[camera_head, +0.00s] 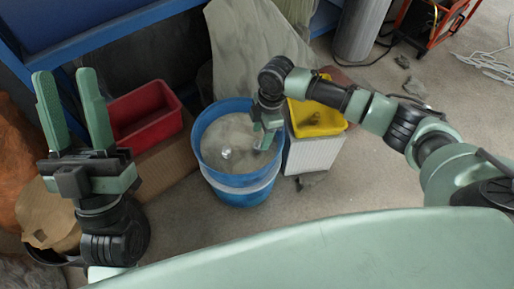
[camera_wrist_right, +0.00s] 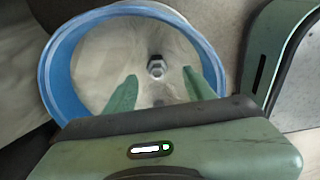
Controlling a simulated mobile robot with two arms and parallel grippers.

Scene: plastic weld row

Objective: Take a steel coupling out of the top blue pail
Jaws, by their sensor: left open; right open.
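The blue pail (camera_head: 272,171) stands on the floor in the middle of the head view, with a pale band round its side. Its round rim also shows in the right wrist view (camera_wrist_right: 52,75). A small steel coupling (camera_head: 226,152) lies inside on the pale grey bottom or fill. In the right wrist view the coupling (camera_wrist_right: 156,67) appears between and just beyond the fingertips. My right gripper (camera_head: 265,138) points down at the pail's right side, open and empty. My left gripper (camera_head: 66,80) is raised at the far left, open and empty, away from the pail.
A red bin (camera_head: 150,128) sits on a cardboard box left of the pail. A yellow tray (camera_head: 318,122) on a white box stands close on its right, beneath my right arm. A grey sheet (camera_head: 245,50) leans behind. Floor in front of the pail is clear.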

